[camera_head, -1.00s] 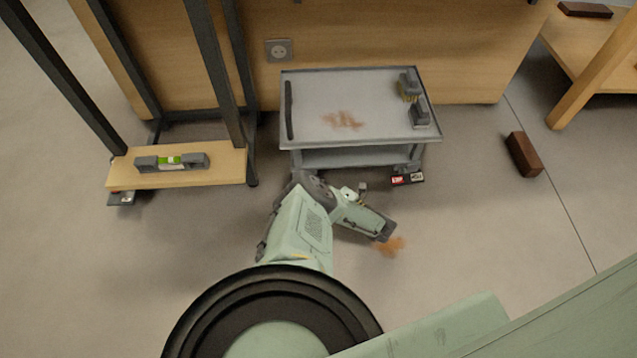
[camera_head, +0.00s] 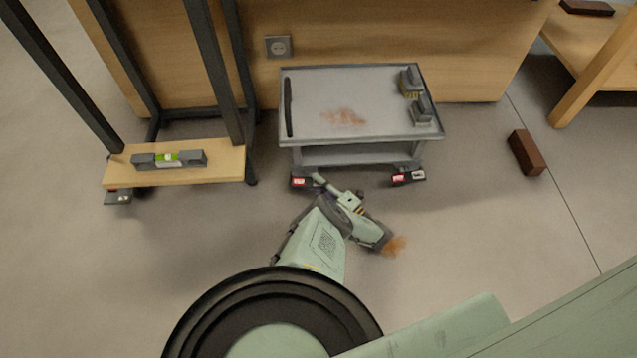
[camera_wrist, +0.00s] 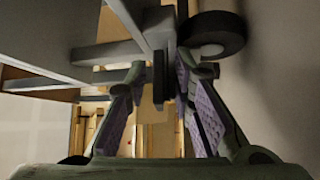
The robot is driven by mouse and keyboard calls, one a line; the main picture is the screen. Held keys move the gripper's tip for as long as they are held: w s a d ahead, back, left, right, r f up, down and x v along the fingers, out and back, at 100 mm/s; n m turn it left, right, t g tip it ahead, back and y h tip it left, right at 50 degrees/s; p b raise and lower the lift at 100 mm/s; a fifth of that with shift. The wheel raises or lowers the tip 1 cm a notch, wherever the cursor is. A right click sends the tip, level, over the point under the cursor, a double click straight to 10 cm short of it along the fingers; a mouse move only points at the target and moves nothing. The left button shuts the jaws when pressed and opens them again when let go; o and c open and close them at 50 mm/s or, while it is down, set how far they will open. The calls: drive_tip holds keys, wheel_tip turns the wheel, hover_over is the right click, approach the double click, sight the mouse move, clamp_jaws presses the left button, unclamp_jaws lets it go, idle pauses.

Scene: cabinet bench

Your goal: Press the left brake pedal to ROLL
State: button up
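The left brake pedal (camera_head: 299,182) shows a red label under the front left corner of the grey cart (camera_head: 360,142); its right side is partly covered by my gripper or cannot be made out. My gripper (camera_head: 321,182) is low by the floor, close to the pedal's right side; contact cannot be told. The right brake pedal (camera_head: 408,178) shows red and white labels under the front right corner. In the wrist view, my gripper's purple-padded fingers (camera_wrist: 168,78) are apart with nothing held between them. A dark caster wheel (camera_wrist: 212,33) and grey cart frame (camera_wrist: 110,52) are just beyond.
A dark-legged rack (camera_head: 215,75) with a wooden shelf (camera_head: 225,165) holding a level (camera_head: 168,159) stands at left. A wooden panel (camera_head: 340,35) is behind the cart. A brown brick (camera_head: 525,152) lies on the floor at right. The floor before the cart is mostly clear.

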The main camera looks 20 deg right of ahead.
drive_tip(key=shift+s, duration=0.1)
drive_tip(key=v, duration=0.5)
drive_tip(key=shift+s+d+f, duration=0.1)
drive_tip(key=shift+s+d, duration=0.05)
drive_tip(key=shift+d, duration=0.05)
drive_tip(key=shift+s+d, duration=0.1)
drive_tip(key=shift+d, duration=0.1)
drive_tip(key=shift+s+d+f, duration=0.1)
drive_tip(key=shift+s+d, duration=0.15)
drive_tip(key=shift+s, duration=0.45)
